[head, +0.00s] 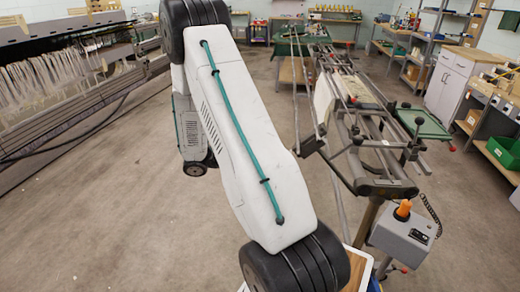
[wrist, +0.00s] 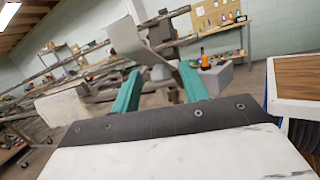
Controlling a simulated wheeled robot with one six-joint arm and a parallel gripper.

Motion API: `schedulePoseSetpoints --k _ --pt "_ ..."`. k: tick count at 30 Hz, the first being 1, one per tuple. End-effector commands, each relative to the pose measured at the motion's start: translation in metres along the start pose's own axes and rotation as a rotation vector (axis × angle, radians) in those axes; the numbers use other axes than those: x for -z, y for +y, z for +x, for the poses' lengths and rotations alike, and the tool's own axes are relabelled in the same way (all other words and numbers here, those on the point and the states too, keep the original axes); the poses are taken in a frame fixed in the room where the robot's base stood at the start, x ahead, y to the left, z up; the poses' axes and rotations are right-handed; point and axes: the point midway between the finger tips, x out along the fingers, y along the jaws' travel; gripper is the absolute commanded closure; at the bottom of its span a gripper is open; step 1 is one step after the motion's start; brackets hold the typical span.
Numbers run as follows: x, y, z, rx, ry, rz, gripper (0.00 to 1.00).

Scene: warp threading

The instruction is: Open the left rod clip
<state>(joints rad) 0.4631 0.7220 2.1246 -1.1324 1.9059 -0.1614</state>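In the wrist view my gripper (wrist: 160,72) shows two teal fingers spread well apart, so it is open. No held object is visible between them. In the head view the threading machine (head: 375,187) stands at the right with long rods running away from me. A dark block (head: 308,146) sits at its left side. My gripper is not distinguishable there.
A grey control box with an orange knob (head: 403,212) stands at the machine's near end; an orange-topped grey box also shows in the wrist view (wrist: 216,77). A white cabinet (head: 455,88) and green bin (head: 504,151) are at right. Open floor (head: 120,220) lies left of my arm.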

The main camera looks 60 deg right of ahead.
Motion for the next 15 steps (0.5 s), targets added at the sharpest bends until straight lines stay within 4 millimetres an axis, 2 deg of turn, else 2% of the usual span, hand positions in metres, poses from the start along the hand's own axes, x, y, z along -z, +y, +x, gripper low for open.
schedulePoseSetpoints --k 5,15 --pt "0.0 0.0 -0.005 0.001 0.0 0.0 0.56" --pt "0.001 0.001 -0.059 0.001 0.0 0.0 0.56"
